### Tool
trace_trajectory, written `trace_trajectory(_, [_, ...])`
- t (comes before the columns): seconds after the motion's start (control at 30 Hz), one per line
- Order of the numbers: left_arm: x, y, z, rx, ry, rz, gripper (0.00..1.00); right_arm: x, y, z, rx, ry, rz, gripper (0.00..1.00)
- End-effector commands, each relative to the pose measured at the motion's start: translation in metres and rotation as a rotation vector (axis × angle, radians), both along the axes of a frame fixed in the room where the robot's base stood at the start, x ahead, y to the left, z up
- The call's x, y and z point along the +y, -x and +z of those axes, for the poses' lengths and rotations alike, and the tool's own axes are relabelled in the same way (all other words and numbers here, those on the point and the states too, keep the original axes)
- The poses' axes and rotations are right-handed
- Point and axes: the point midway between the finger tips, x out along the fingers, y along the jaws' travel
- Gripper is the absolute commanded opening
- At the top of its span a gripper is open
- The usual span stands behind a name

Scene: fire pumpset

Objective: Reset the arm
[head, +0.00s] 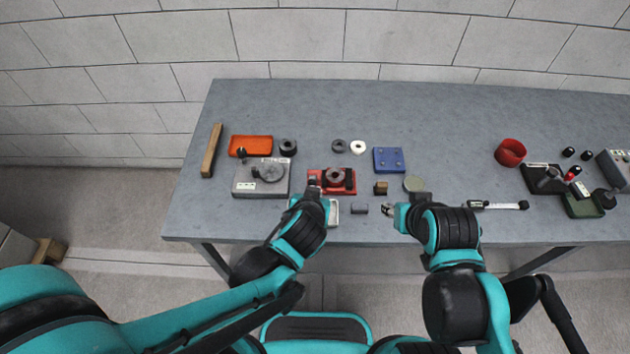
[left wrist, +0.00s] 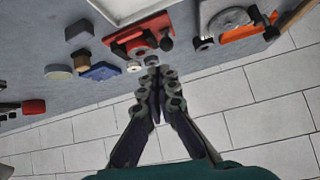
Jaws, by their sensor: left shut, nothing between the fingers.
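My left gripper (head: 313,184) reaches in over the front middle of the table, at the left edge of a red fixture (head: 340,189) that holds a dark metal ring. In the left wrist view its two fingers (left wrist: 152,72) meet at the tips with nothing between them. The red fixture shows ahead of them there (left wrist: 140,38). My right gripper (head: 390,210) is low over the front edge, right of a small grey block (head: 360,209). Its fingers are too small to read. My left forearm and gripper partly hide a white tray (head: 331,212).
The grey table (head: 270,100) holds a grey device (head: 262,178), an orange tray (head: 250,146), a wooden bar (head: 211,150), several rings, a blue plate (head: 389,160), a brown block (head: 381,188), a red cup (head: 510,152) and a caliper (head: 498,205). The back strip is clear.

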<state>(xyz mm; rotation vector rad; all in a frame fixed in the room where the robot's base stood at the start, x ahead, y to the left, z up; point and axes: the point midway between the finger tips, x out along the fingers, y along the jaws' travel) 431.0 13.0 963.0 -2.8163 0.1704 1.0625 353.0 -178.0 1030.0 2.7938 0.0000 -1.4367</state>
Motion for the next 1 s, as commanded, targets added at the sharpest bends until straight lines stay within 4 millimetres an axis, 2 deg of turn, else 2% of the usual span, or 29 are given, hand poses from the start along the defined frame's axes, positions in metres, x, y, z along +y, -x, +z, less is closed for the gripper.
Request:
trace_trajectory(0.63, [0.005, 0.001, 0.002, 0.003, -0.002, 0.006, 0.00, 0.000, 0.000, 0.000, 0.000, 0.000, 0.000, 0.40])
trace_trajectory(0.77, [0.031, 0.001, 0.010, 0.039, -0.007, 0.039, 0.00, 0.000, 0.000, 0.000, 0.000, 0.000, 0.000, 0.40])
trace_trajectory(0.87, [0.067, 0.008, 0.022, 0.089, -0.007, 0.078, 0.00, 0.000, 0.000, 0.000, 0.000, 0.000, 0.000, 0.40])
trace_trajectory(1.0, [0.116, 0.029, 0.040, 0.159, 0.008, 0.124, 0.00, 0.000, 0.000, 0.000, 0.000, 0.000, 0.000, 0.40])
